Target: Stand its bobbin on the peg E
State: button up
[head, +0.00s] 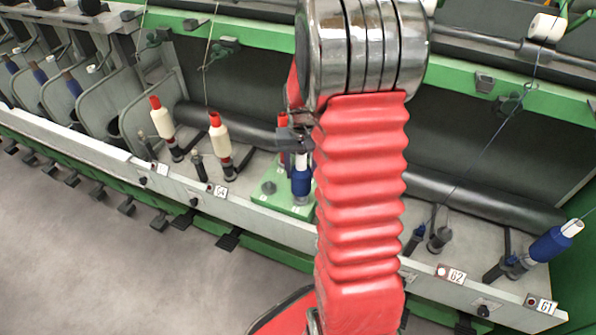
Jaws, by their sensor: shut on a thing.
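My gripper (292,139), dark and partly hidden by my red-sleeved arm, is shut at the top of a bobbin (301,184) with blue yarn and a pale upper part. The bobbin is upright over a green board (262,198). I cannot tell whether its foot touches the board or a peg. A dark round peg or knob (268,187) stands bare on the board to the left. A red-topped piece (283,151) shows just left of the held bobbin. The board's markings are too small to read, so I cannot tell which peg is E.
Two cream bobbins with red tops (161,118) (219,134) stand on the left near plate 64 (220,190). A blue bobbin (553,243) leans at the right near plate 61 (545,306). A pale rail (120,158) runs along the front; grey floor (90,240) lies before it.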

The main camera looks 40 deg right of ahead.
jog(key=shift+w+f, duration=0.1)
jog(key=shift+f, duration=0.15)
dwell(0.3)
jog(key=o, duration=1.3)
notch_tip(320, 180, up, 14)
jog(key=shift+f, duration=0.15)
dwell(0.8)
